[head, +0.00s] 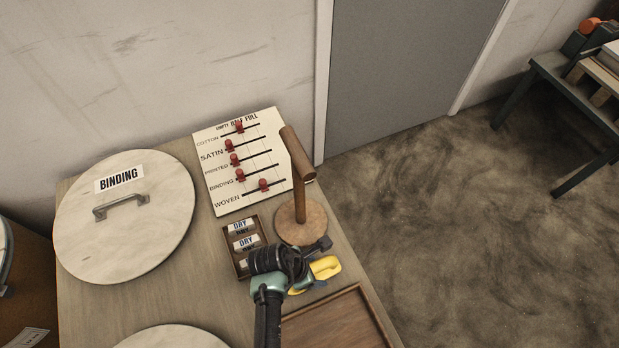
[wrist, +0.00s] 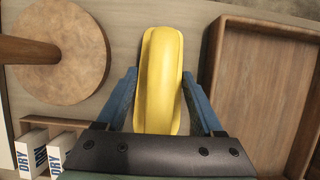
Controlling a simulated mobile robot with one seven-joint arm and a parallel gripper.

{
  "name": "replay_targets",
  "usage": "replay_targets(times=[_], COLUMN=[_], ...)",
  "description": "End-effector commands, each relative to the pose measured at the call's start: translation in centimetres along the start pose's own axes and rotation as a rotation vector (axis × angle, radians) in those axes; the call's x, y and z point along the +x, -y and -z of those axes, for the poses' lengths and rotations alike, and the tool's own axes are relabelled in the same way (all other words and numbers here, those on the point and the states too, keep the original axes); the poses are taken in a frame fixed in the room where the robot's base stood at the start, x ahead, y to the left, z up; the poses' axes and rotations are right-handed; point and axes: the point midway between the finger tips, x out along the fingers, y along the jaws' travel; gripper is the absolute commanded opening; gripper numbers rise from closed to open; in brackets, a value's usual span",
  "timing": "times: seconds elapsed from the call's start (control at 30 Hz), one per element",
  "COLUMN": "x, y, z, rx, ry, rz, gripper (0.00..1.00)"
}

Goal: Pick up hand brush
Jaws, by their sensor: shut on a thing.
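The hand brush shows as a yellow rounded body (wrist: 158,80) between the two blue fingers of my gripper (wrist: 160,98) in the wrist view. My gripper is shut on it. In the head view my gripper (head: 304,268) is over the table's right part, with the yellow brush (head: 325,267) sticking out to its right. The brush's bristles are not visible. I cannot tell whether the brush touches the table.
A wooden stand (head: 301,222) with a round base is just behind my gripper. A small box of DRY labels (head: 231,257) is left, an empty wooden tray (head: 340,322) in front. A slider board (head: 215,195) and a BINDING lid (head: 75,220) lie further left.

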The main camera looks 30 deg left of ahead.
Motion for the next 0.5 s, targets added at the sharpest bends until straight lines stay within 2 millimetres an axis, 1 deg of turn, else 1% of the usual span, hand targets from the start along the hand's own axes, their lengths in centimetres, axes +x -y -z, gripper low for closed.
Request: replay_targets(times=[0.27,0.37,0.5], x=[-0.2,-1.1,-3.6], y=[0.0,-0.1,-0.1], z=[-0.1,-0.5,-1.6], rx=[0.000,0.001,0.002], ry=[0.001,0.001,0.002], rz=[-0.001,-0.001,-0.003], gripper=[0.07,0.07,0.07])
